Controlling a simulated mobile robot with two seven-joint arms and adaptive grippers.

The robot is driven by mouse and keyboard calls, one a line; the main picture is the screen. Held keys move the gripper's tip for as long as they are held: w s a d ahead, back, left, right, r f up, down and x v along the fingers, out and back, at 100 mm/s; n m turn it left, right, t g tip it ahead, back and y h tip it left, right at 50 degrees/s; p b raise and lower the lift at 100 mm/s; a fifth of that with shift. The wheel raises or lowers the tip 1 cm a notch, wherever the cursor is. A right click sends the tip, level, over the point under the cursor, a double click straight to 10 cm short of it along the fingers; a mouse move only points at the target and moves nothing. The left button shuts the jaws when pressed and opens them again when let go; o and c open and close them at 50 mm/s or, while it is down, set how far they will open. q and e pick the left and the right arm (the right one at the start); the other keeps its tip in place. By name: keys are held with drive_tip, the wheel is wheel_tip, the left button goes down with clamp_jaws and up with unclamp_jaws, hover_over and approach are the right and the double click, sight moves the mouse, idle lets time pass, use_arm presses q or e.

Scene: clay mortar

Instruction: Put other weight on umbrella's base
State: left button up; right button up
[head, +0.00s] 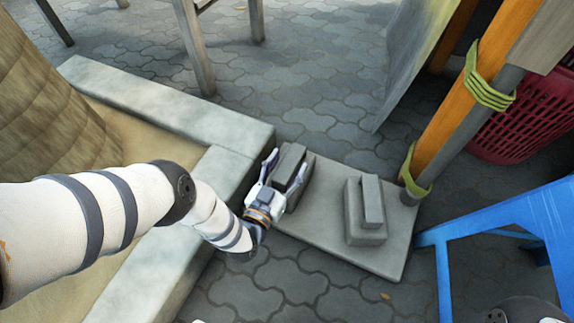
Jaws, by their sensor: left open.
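My left gripper (287,162) is open, with its two fingers spread on either side of a dark grey block-shaped weight (292,160). This weight is at the far left corner of the flat grey base slab (322,232); whether it rests fully on the slab is hard to tell, as the gripper hides its near end. A second, lighter grey stepped weight (366,222) sits on the right part of the slab. My right gripper is not in view.
An orange and grey pole (439,128) tied with green straps stands at the slab's right edge. A blue stool (508,212) and red crate (525,118) are on the right. A stone curb (160,105) borders a planter on the left.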

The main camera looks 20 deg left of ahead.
use_arm(q)
drive_tip(key=s+p, duration=0.3)
drive_tip(key=s, duration=0.9)
drive_tip(key=shift+a+p, duration=0.2)
drive_tip(key=shift+p, duration=0.15)
